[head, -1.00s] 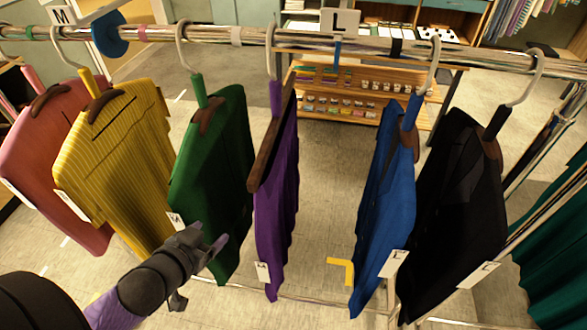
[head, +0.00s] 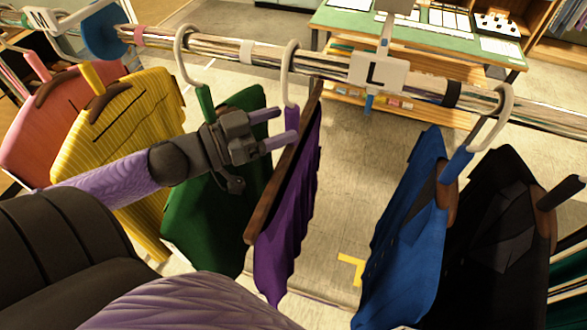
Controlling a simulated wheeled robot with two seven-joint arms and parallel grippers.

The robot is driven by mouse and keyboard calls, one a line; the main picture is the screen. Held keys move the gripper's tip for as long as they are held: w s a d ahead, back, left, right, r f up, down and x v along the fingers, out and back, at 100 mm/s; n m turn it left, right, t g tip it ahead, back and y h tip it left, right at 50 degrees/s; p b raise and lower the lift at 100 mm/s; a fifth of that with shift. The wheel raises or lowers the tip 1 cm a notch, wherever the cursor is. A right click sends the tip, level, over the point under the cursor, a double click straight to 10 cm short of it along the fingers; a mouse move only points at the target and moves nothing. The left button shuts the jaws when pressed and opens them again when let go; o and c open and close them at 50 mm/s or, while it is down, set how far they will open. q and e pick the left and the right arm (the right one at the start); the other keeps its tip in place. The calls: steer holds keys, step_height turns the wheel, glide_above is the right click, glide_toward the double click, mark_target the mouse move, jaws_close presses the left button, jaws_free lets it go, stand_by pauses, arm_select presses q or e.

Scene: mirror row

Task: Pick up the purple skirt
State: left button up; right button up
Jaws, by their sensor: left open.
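The purple skirt (head: 282,250) hangs from a brown wooden hanger (head: 283,178) with a purple neck and a white hook (head: 290,75) on the chrome rail, right of the green garment. My left gripper (head: 289,124) is open beside the neck of that hanger, its two fingers pointing right. The fingertips overlap the purple neck in the picture; I cannot tell whether the neck lies between them or behind them. My right gripper is not in view.
The rail (head: 330,64) carries pink, yellow (head: 120,150), green (head: 215,215), blue (head: 405,240) and black (head: 495,240) garments. A white L tag (head: 378,74) sits on the rail right of the purple hanger. There is a clear gap between purple and blue.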

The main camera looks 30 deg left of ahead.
mark_target(294, 116)
arm_select(q)
steer(key=x, duration=0.3)
steer(key=shift+w+r, duration=0.1)
steer(key=shift+w, duration=0.3)
steer(key=shift+w+d, duration=0.35)
steer(key=shift+w, duration=0.2)
jaws_close()
